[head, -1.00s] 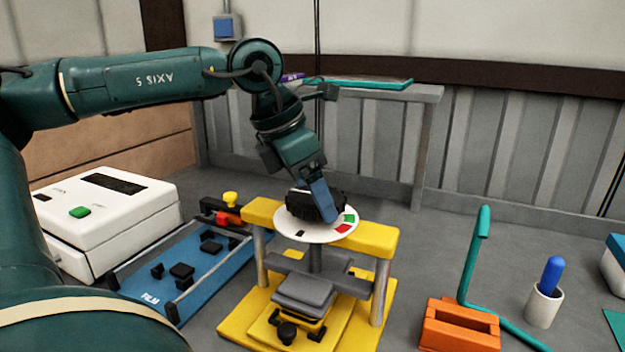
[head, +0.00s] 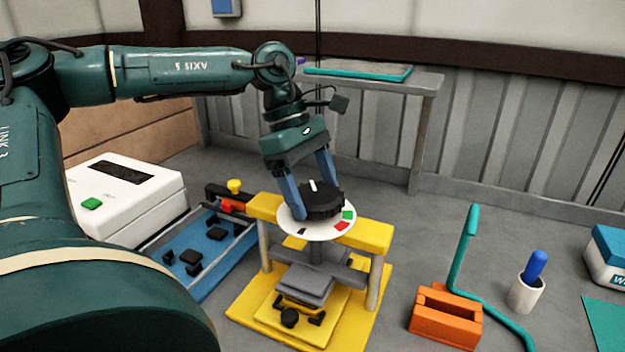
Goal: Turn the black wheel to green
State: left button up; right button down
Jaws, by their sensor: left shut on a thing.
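The black wheel (head: 322,203) lies on a round white dial plate (head: 287,219) on top of a yellow stand (head: 372,236). A white mark on the wheel is at its far side, away from the coloured patches. The plate has a green patch (head: 348,215) and a red patch (head: 342,226) at the right and a black patch (head: 302,231) at the front left. My left gripper (head: 316,198) comes from above and is shut on the wheel, its blue fingers on the left and the far right side. My right gripper is not in view.
A white box with a green button (head: 91,203) and a blue tray (head: 207,262) are at the left. An orange block (head: 446,317), a teal bent rod (head: 465,245) and a white cup with a blue stick (head: 524,297) are at the right. A grey bench (head: 425,85) stands behind.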

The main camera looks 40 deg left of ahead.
pick_arm(q)
jog(key=m+g, duration=0.1)
jog(key=m, duration=0.1)
jog(key=m+g, duration=0.1)
jog(key=m, duration=0.2)
jog(key=shift+w+m, duration=0.2)
jog(key=shift+m, duration=0.1)
jog(key=m+g, duration=0.1)
jog(key=m, duration=0.1)
jog(key=m+g+y+b, duration=0.1)
jog(key=m, duration=0.2)
jog(key=shift+w+d+m, duration=0.1)
jog(key=shift+d+m, duration=0.05)
jog(key=shift+m, duration=0.15)
jog(key=m+y, duration=0.1)
jog(key=m, duration=0.1)
jog(key=m+g+y, duration=0.1)
jog(key=m, duration=0.2)
jog(key=shift+d, duration=0.1)
jog(key=m+y, duration=0.2)
jog(key=m, duration=0.3)
jog(key=shift+d+p, duration=0.15)
jog(key=shift+p, duration=0.15)
jog(key=shift+m, duration=0.4)
jog(key=o, duration=1)
jog(key=shift+w+r, duration=0.1)
